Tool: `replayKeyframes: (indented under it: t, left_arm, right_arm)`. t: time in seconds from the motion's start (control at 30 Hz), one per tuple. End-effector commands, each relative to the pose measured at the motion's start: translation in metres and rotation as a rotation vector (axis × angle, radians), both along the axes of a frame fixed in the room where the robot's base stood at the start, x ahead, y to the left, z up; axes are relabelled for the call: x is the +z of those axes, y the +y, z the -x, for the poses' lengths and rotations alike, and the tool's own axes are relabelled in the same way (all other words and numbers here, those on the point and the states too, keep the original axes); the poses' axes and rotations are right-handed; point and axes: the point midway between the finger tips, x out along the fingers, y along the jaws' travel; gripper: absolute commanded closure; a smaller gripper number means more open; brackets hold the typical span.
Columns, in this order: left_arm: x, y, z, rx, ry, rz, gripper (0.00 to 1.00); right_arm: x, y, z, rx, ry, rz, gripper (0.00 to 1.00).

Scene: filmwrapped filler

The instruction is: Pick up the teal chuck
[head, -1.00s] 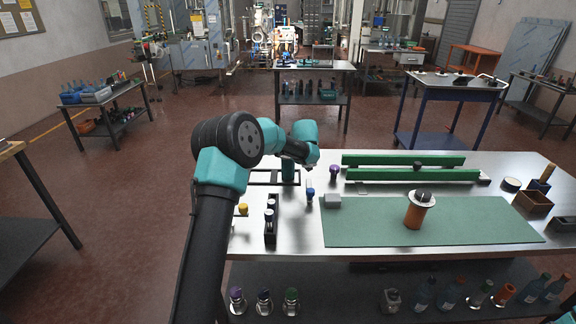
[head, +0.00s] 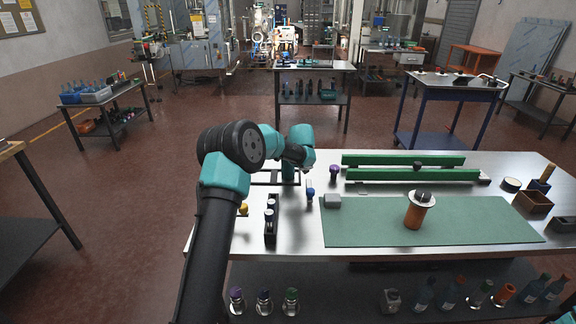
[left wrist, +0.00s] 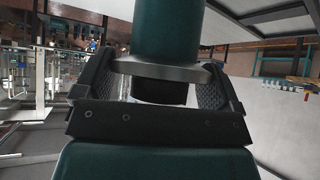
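The teal chuck (head: 288,173) stands upright at the back left of the metal workbench, by a black frame. In the left wrist view it shows as a teal cylinder (left wrist: 167,28) with a grey flange and a black end piece. My left gripper (left wrist: 160,72) has its two dark fingers apart, one on each side of the flange. In the head view my left gripper (head: 295,158) is close by the chuck, partly hidden by my own arm.
A blue-capped piece (head: 310,194), a purple-topped piece (head: 334,172) and a grey block (head: 332,201) stand just right of the chuck. A black rack (head: 270,220) stands in front. Green rails (head: 410,174) and a green mat (head: 365,232) with an orange cylinder (head: 414,216) lie further right.

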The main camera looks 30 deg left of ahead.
Motion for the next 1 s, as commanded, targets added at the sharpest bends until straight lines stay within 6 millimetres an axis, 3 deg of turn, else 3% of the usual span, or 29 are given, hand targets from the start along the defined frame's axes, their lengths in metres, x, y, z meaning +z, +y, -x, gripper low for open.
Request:
replayKeyframes:
  t: [0.07,0.67,1.0]
  left_arm:
    - [0.0001,-0.0001,0.0000,0.000,0.000,0.000,0.28]
    - [0.0001,-0.0001,0.0000,0.000,0.000,0.000,0.85]
    - [0.0053,0.0001,-0.0005,0.001,-0.004,-0.001,0.85]
  right_arm:
    - [0.0000,0.0000,0.0000,0.000,0.000,0.000,0.22]
    - [0.0000,0.0000,0.0000,0.000,0.000,0.000,0.22]
    - [0.0000,0.0000,0.0000,0.000,0.000,0.000,0.22]
